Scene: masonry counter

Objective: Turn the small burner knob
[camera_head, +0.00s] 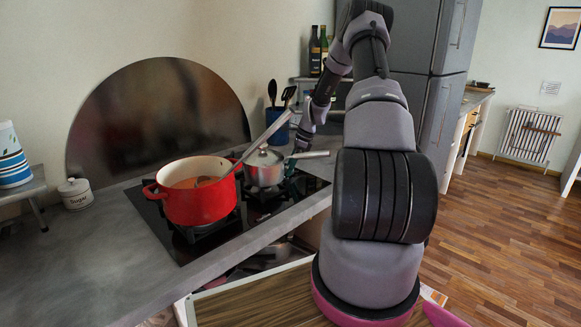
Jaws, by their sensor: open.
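The black hob (183,243) is set into the grey counter. I cannot make out the small burner knob; it may be hidden behind the pots or my arm. My gripper (294,163) points down over the far right part of the hob, just behind the handle of the small metal pan. It is open, and I see nothing held in it. Its fingertips are small and partly hidden by the pan handle, so I cannot tell whether they touch anything.
A red pot (200,205) with a ladle stands on the hob's front left. A lidded metal pan (264,170) stands behind it, its handle pointing right. A blue utensil holder (277,131) is behind. A sugar jar (76,194) stands left. Counter at front left is clear.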

